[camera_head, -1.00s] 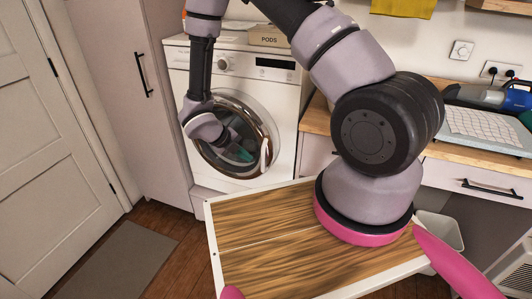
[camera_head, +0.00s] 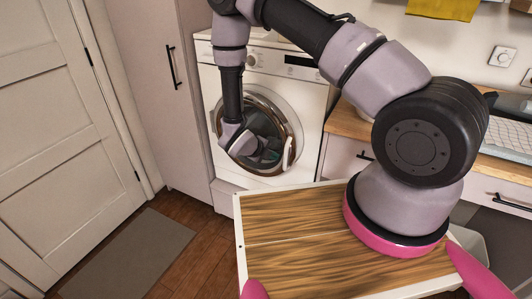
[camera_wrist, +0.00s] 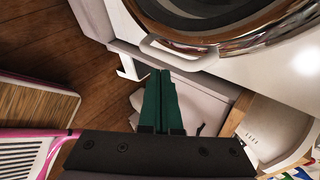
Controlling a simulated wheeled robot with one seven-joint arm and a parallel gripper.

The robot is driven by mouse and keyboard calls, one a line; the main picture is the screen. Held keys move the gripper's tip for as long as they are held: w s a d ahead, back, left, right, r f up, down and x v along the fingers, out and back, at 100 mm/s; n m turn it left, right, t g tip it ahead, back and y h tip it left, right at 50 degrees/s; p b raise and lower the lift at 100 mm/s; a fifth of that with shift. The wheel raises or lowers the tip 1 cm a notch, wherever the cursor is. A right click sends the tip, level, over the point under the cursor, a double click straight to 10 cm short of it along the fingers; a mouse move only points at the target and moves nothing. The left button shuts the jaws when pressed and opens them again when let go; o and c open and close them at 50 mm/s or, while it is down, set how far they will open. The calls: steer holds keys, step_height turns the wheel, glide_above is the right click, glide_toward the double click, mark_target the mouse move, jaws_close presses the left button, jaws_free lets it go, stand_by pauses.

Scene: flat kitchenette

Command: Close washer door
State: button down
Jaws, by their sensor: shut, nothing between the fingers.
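The white front-loading washer (camera_head: 308,92) stands against the back wall, with control knob and display on top. Its round door (camera_head: 292,122) has a chrome-brown rim and dark glass and lies close to the washer front. I cannot tell whether it is fully latched. A white door handle (camera_head: 288,153) is on the rim's right side; it also shows in the wrist view (camera_wrist: 180,60). My gripper (camera_head: 270,156) is in front of the lower door, left of the handle. In the wrist view its green fingers (camera_wrist: 161,74) are together and empty, just below the handle, with no clear contact.
A tall cabinet (camera_head: 160,110) and a white room door (camera_head: 50,130) stand left of the washer. A wooden counter (camera_head: 352,120) with drawers is on the right. A grey mat (camera_head: 130,255) lies on the wood floor, which has clear room at the left.

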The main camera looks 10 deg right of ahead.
steer(key=shift+w+d+r, duration=0.1)
steer(key=shift+w+d, duration=1.05)
steer(key=shift+d, duration=0.3)
